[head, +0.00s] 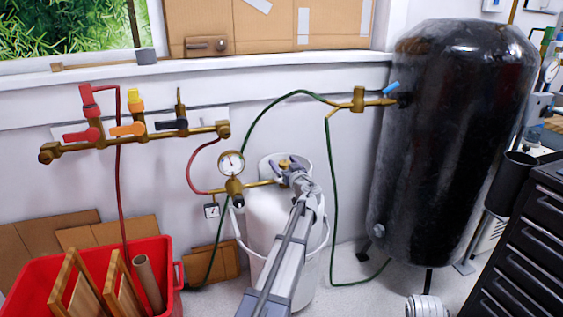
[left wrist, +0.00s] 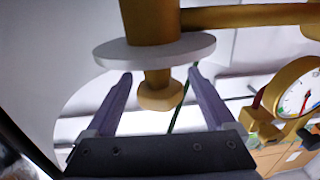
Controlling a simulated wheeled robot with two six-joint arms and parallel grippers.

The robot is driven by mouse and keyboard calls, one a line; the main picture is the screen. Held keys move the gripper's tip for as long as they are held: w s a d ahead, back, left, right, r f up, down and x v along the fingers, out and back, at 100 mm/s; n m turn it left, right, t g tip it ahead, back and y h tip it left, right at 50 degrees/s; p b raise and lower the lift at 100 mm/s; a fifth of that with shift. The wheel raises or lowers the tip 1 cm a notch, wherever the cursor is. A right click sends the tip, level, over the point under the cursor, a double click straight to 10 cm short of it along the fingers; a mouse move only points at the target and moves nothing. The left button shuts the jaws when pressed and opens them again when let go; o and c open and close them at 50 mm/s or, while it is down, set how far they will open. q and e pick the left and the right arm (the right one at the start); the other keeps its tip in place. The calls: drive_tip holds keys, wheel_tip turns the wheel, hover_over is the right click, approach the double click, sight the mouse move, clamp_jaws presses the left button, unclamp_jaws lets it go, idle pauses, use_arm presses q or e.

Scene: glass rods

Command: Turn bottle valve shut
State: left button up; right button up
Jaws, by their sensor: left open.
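The white gas bottle (head: 268,215) stands against the wall, with its brass valve (head: 285,163) at the top. My left gripper (head: 293,177) is at this valve and covers part of it in the head view. In the left wrist view, my left gripper (left wrist: 159,72) is open. Its two fingers lie on either side of a brass stem with a brass knob (left wrist: 160,96) and a white disc (left wrist: 180,49). I see gaps between knob and fingers. A round gauge (head: 231,163) sits on the regulator left of the valve. My right gripper is not in view.
A brass manifold (head: 150,138) with red, orange and dark taps is on the wall at left. A large black tank (head: 450,140) stands at right. Green hose (head: 333,200) hangs close beside the bottle. A red bin (head: 160,250) is at lower left.

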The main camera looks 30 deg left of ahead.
use_arm(q)
drive_tip(key=shift+x, duration=0.95)
drive_tip(key=c, duration=1.4)
